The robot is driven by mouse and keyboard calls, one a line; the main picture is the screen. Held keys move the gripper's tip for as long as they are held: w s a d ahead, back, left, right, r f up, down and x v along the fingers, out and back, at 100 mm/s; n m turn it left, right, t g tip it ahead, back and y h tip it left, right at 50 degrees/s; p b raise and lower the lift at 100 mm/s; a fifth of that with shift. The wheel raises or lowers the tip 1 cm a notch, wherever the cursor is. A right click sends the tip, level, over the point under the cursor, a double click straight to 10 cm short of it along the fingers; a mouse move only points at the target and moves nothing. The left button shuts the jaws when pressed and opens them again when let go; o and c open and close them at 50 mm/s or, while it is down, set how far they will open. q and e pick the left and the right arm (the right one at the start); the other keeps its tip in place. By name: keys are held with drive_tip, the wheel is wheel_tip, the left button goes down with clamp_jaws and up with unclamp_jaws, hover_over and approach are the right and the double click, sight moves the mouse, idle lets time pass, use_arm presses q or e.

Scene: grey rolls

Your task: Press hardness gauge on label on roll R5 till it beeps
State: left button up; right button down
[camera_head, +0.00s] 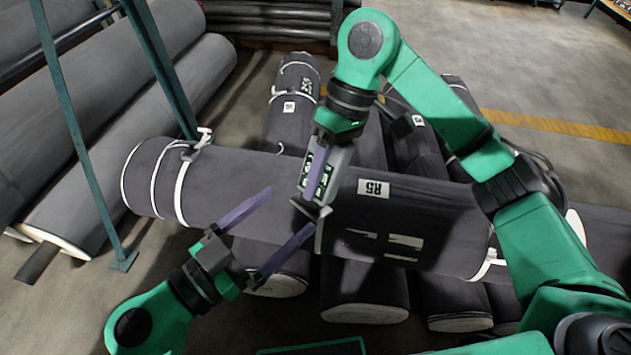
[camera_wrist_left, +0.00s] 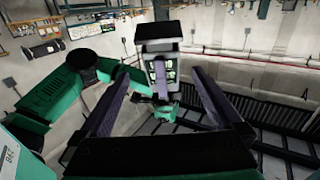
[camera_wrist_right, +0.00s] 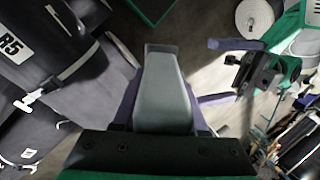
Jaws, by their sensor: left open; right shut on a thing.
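Roll R5 (camera_head: 240,170) is a dark grey roll lying across other rolls in the head view. Its white label (camera_head: 374,188) reads R5 upside down and is uncovered; it also shows in the right wrist view (camera_wrist_right: 13,46). My right gripper (camera_head: 318,170) is shut on the grey hardness gauge (camera_head: 343,160). The gauge's foot appears over the roll, left of the label; I cannot tell its height. The gauge fills the middle of the right wrist view (camera_wrist_right: 165,90). My left gripper (camera_head: 292,209) is open and empty in front of the roll, left of the gauge.
Several rolls lie under and behind R5, one with a label (camera_head: 289,107). White straps (camera_head: 181,190) circle R5 near its ends. A green rack post (camera_head: 85,140) stands at left, beside large grey rolls (camera_head: 110,150). Open floor lies at the back right.

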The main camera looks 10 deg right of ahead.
sight(324, 180)
use_arm(q)
drive_tip(key=x, duration=1)
drive_tip(key=shift+w, duration=0.1)
drive_tip(key=c, duration=1.3)
clamp_jaws()
use_arm(e)
drive_tip(key=c, duration=0.7)
unclamp_jaws()
drive_tip(key=o, duration=0.3)
drive_tip(key=shift+o, duration=0.2)
